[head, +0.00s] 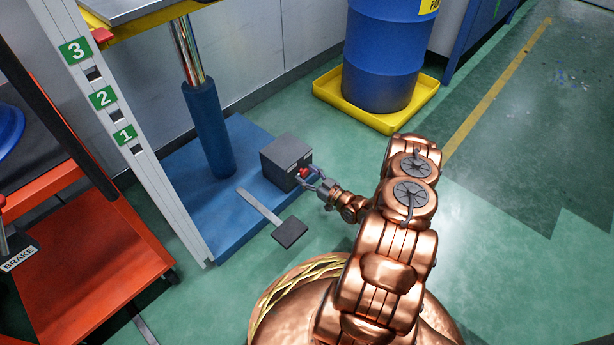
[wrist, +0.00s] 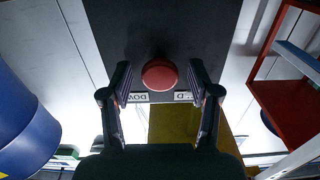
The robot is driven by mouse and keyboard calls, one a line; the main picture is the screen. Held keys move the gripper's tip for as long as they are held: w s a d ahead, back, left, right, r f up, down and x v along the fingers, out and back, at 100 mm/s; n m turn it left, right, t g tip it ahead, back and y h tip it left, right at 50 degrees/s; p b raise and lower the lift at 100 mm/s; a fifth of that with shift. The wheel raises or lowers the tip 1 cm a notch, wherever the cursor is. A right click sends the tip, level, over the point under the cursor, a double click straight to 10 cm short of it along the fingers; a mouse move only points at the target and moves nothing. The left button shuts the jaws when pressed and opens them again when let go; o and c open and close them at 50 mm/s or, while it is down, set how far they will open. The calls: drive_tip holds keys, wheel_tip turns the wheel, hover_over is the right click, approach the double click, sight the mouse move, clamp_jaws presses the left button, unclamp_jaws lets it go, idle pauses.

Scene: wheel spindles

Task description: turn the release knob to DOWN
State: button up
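The red release knob (head: 304,172) is on the front of a dark grey box (head: 283,152) on the blue base plate. In the wrist view the knob (wrist: 160,75) is round and lies between my two fingers, with a gap on each side. My gripper (head: 312,181) is open at the box front, its fingers straddling the knob. White labels (wrist: 136,97) sit near the knob; one seems to read DOWN, upside down, and the other is partly hidden by a finger. I cannot tell the knob's setting.
A foot pedal (head: 290,233) sticks out beside the box. A blue lift column (head: 208,128) stands behind it, and a white post (head: 150,170) with numbers 1 to 3 is left. A blue drum (head: 385,60) stands in a yellow tray (head: 390,122). The floor at right is clear.

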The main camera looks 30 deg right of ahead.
drive_tip(key=shift+a, duration=0.1)
drive_tip(key=c, duration=1)
